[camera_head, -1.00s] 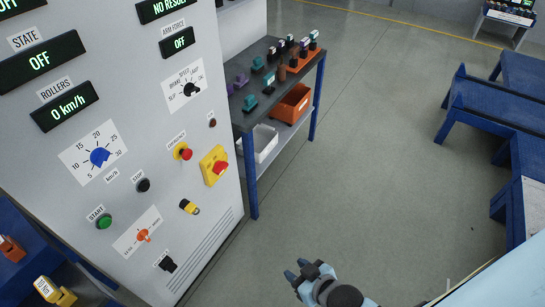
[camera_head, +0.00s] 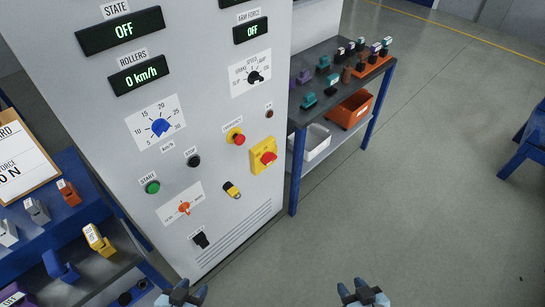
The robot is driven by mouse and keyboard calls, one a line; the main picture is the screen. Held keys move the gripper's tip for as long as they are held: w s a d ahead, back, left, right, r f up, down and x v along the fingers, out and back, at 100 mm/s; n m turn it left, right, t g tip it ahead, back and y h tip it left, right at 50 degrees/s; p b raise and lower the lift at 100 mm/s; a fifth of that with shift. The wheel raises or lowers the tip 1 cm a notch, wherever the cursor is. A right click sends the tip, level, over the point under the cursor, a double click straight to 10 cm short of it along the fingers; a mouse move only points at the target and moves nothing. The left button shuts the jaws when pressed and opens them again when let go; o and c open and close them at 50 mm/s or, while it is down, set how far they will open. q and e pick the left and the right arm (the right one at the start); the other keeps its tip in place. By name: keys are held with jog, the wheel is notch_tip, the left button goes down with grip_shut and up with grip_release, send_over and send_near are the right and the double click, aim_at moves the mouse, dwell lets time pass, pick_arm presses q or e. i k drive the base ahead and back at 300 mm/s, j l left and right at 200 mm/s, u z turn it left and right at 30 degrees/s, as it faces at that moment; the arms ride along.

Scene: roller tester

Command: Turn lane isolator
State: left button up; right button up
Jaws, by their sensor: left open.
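The cabinet panel (camera_head: 215,110) fills the left and centre of the head view. On its right side is a yellow square plate with a red rotary knob (camera_head: 268,158), which looks like the isolator. The knob appears tilted off the vertical; I cannot read a label or position marks on it. My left gripper (camera_head: 181,296) is at the bottom edge, open and empty, below the panel. My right gripper (camera_head: 363,294) is at the bottom right of centre, with its fingers apart and empty. Both are well away from the knob.
Near the knob are a red emergency button (camera_head: 239,139), a yellow-and-black key-like part (camera_head: 232,190) and an orange selector (camera_head: 184,208). A blue-legged shelf table (camera_head: 294,180) stands right of the panel. A blue rack (camera_head: 65,225) is at left.

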aim_at(268, 157)
jog(key=i+l+u, duration=0.1)
jog(key=l+u, duration=0.15)
jog(key=u, duration=0.2)
jog(key=l+u, duration=0.25)
jog(key=u, duration=0.25)
jog(key=l+u, duration=0.4)
jog(key=l, duration=1.2)
jog(key=k+l+u, duration=0.1)
jog(key=l, duration=0.4)
jog(key=k+l, duration=0.1)
jog(key=l, duration=0.45)
jog(key=k+l+u, duration=0.1)
jog(key=l, duration=0.45)
jog(key=i+l, duration=0.35)
